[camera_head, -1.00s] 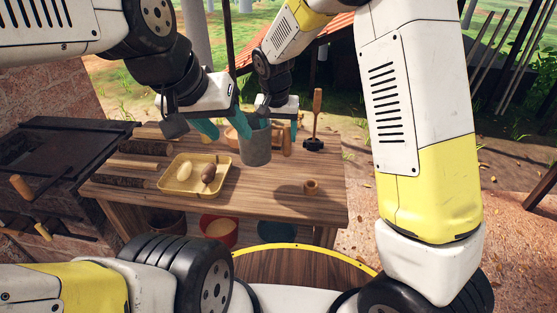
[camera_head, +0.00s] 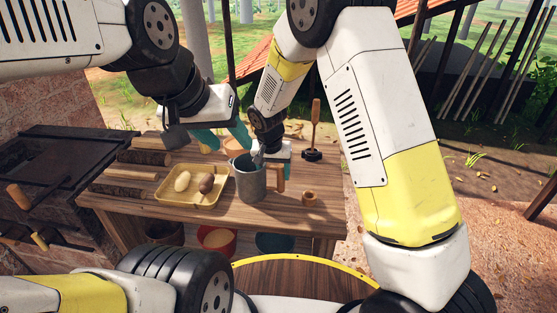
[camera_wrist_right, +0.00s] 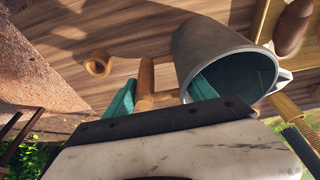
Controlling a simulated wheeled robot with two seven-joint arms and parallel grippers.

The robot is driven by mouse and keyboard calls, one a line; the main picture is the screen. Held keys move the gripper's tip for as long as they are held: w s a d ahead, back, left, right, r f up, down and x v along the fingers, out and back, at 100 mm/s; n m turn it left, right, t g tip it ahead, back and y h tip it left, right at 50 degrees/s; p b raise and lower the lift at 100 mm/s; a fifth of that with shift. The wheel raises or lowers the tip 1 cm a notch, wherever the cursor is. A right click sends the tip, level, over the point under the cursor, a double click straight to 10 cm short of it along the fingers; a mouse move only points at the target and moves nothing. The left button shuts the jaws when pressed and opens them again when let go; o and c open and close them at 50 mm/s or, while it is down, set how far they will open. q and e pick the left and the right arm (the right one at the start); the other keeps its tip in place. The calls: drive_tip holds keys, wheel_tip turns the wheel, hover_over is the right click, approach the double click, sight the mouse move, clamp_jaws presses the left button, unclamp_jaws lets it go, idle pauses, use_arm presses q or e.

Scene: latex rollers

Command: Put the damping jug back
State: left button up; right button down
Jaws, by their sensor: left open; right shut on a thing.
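The damping jug is a grey metal jug (camera_head: 250,184) with a wooden handle (camera_head: 280,178). It is upright at the middle of the wooden table, right of the yellow tray. I cannot tell whether its base touches the top. My right gripper (camera_head: 268,155) is shut on the jug. In the right wrist view one teal finger of this gripper (camera_wrist_right: 160,92) is beside the wooden handle (camera_wrist_right: 146,82) and the other shows inside the mouth of the jug (camera_wrist_right: 205,50). My left gripper (camera_head: 225,141) is open and empty, behind and above the jug.
The yellow tray (camera_head: 170,199) holds two rounded lumps. A small wooden ring (camera_head: 309,198) lies right of the jug, and a wooden-handled tool (camera_head: 315,128) stands behind it. Orange bowls (camera_head: 236,146) are at the back. The front right tabletop (camera_head: 325,215) is bare.

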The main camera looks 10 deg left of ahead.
drive_tip(key=shift+c, duration=1.4)
unclamp_jaws()
drive_tip(key=shift+f, duration=0.1)
drive_tip(key=v, duration=1.2)
drive_tip(key=s+d+r+y, duration=0.1)
drive_tip(key=s+d+r, duration=0.2)
drive_tip(key=d+r, duration=0.55)
drive_tip(key=s+d+r+t, duration=0.1)
drive_tip(key=s+d+r, duration=0.2)
drive_tip(key=s+d, duration=0.4)
drive_tip(key=s+d+r+n+t+y, duration=0.1)
drive_tip(key=s+d+r+t, duration=0.1)
drive_tip(key=s+d, duration=0.5)
drive_tip(key=s+r, duration=0.1)
drive_tip(key=s, duration=0.2)
drive_tip(key=shift+s+d+r, duration=0.35)
drive_tip(key=shift+s, duration=0.05)
